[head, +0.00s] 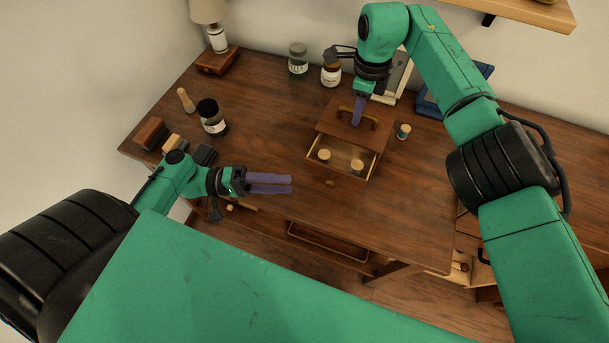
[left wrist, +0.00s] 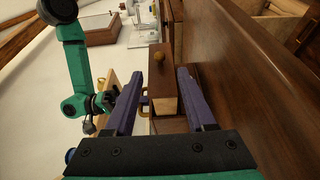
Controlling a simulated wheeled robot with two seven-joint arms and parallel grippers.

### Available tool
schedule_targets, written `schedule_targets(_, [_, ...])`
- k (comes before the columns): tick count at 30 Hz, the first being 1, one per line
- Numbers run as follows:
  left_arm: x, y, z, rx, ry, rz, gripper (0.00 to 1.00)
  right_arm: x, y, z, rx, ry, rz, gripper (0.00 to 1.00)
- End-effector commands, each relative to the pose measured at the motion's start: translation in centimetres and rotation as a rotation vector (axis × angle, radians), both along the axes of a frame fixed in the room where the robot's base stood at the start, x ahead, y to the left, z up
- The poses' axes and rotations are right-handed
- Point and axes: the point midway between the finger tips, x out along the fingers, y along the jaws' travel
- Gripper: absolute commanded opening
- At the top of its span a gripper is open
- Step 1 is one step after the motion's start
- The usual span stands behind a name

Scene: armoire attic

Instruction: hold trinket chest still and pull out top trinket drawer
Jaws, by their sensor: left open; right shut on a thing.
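The small brown trinket chest (head: 333,118) stands on the desk with a brass handle on its lid. Its top drawer (head: 339,172) is pulled out toward me and shows its pale inside, with two small corked items (head: 356,167) in it. The drawer's round knob (head: 330,183) faces me. My right gripper (head: 359,120) is shut on the lid handle (head: 371,122). My left gripper (head: 290,185) is open and empty, to the left of the drawer front and apart from it.
A small corked jar (head: 403,132) stands right of the chest. Two jars (head: 298,58) (head: 331,75) stand behind it. The desk front right of the chest is clear.

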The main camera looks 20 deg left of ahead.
Motion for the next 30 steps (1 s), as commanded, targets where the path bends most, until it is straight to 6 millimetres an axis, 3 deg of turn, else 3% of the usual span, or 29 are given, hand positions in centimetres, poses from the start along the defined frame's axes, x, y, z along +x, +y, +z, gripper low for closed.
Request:
schedule_targets(8, [-0.2,0.5,0.0,0.000,0.000,0.000,0.55,-0.1,0.1,-0.1,0.001,0.003,0.002,0.00])
schedule_targets(9, [-0.2,0.5,0.0,0.000,0.000,0.000,0.55,-0.1,0.1,-0.1,0.001,0.003,0.002,0.28])
schedule_targets(11, [-0.2,0.5,0.0,0.000,0.000,0.000,0.55,-0.1,0.1,-0.1,0.001,0.003,0.002,0.51])
schedule_targets(22, [-0.2,0.5,0.0,0.000,0.000,0.000,0.55,0.0,0.0,0.5,0.000,0.000,0.001,0.52])
schedule_targets(26, [-0.2,0.5,0.0,0.000,-0.001,0.000,0.55,0.1,0.0,2.8,0.000,-0.004,0.001,0.52])
schedule_targets(30, [-0.2,0.5,0.0,0.000,0.000,0.000,0.55,0.0,0.1,6.7,0.000,-0.004,0.001,0.52])
